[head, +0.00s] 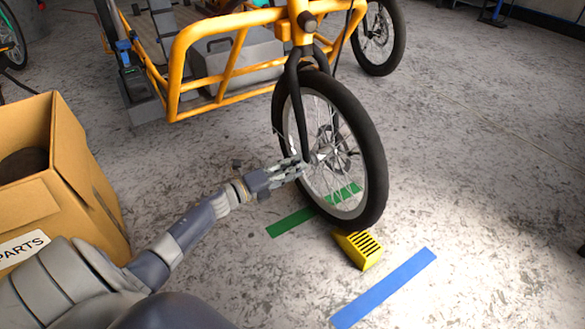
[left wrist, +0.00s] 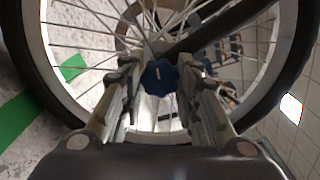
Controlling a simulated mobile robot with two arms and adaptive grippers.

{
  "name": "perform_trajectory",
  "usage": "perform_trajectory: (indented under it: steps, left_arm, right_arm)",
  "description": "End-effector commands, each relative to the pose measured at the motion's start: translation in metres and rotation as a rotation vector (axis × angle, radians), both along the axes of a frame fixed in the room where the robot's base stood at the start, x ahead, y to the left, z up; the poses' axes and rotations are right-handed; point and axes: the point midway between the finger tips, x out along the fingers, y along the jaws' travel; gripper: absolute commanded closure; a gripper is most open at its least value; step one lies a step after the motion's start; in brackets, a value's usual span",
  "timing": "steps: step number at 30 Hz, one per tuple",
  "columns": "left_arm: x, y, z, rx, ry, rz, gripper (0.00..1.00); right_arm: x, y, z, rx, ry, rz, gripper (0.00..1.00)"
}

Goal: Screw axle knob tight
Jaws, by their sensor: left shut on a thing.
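The gripper is shut on the knob. The black fork (head: 296,100) runs down to the hub. The wheel stands upright. My right gripper is not in view.
A yellow wheel chock (head: 360,250) sits against the tyre's base. Green tape (head: 290,222) and blue tape (head: 385,288) mark the floor. A cardboard parts box (head: 90,180) stands at the left. The orange bike frame (head: 215,30) is behind the wheel. Floor at the right is clear.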

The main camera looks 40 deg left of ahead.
Motion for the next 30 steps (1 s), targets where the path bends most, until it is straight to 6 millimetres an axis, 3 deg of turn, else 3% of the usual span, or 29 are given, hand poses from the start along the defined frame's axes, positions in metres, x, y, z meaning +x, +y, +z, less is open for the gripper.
perform_trajectory:
  steps: [3,4,6,19,23,30]
  left_arm:
    - [0.000,-0.001,-0.001,0.000,0.002,-0.001,0.94]
    - [0.000,-0.001,-0.001,0.000,0.002,-0.001,0.63]
    - [0.000,-0.001,-0.001,-0.001,0.002,-0.001,0.49]
    - [-0.006,0.002,-0.002,-0.001,0.003,0.000,0.49]
    - [-0.023,0.009,-0.002,0.000,0.005,0.000,0.49]
    - [-0.068,0.027,-0.003,-0.002,0.007,0.000,0.49]
  right_arm:
    - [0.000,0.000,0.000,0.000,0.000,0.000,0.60]
    - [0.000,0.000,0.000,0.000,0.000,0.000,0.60]
    - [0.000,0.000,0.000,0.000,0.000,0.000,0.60]
    - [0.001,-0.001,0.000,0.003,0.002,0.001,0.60]
    - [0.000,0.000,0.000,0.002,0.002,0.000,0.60]
    - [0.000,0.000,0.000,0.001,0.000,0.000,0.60]
